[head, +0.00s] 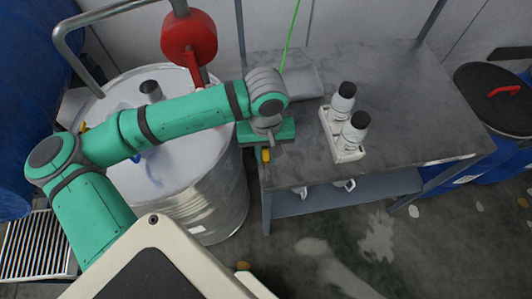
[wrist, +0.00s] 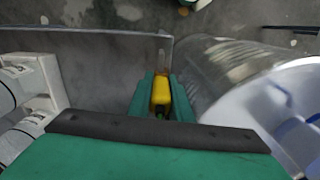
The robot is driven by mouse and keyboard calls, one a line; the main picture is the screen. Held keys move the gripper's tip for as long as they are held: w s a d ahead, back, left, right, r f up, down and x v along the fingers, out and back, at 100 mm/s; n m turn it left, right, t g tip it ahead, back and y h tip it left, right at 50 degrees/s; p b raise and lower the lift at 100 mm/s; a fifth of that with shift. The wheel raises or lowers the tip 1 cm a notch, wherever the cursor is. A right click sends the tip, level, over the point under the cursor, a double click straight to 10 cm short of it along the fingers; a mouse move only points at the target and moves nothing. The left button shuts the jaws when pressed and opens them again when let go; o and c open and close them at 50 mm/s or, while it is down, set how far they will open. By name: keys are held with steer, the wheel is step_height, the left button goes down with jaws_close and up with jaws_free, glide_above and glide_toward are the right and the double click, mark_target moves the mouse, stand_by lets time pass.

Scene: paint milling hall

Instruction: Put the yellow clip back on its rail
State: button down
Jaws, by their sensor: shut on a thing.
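The yellow clip (head: 265,155) is at my gripper (head: 266,148), by the front left corner of the grey metal table. In the wrist view my gripper (wrist: 161,82) is shut on the yellow clip (wrist: 162,93), with a green finger on each side of it. The clip is in the air at the table's left end, close to the gap between table and drum; whether it touches the table edge I cannot tell. Its underside is hidden. I cannot make out the rail for certain in either view.
The grey table (head: 400,110) bears a white holder (head: 346,152) with two black-capped bottles (head: 343,98). A large metal drum (head: 215,203) stands close on the left. A blue drum with a black lid (head: 492,98) is at the right.

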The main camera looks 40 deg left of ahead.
steer(key=shift+f, duration=0.65)
steer(key=c, duration=1.5)
jaws_free()
steer(key=shift+s, duration=0.1)
steer(key=shift+c, duration=0.2)
step_height(320, 180, up, 11)
steer(key=shift+a+f, duration=0.1)
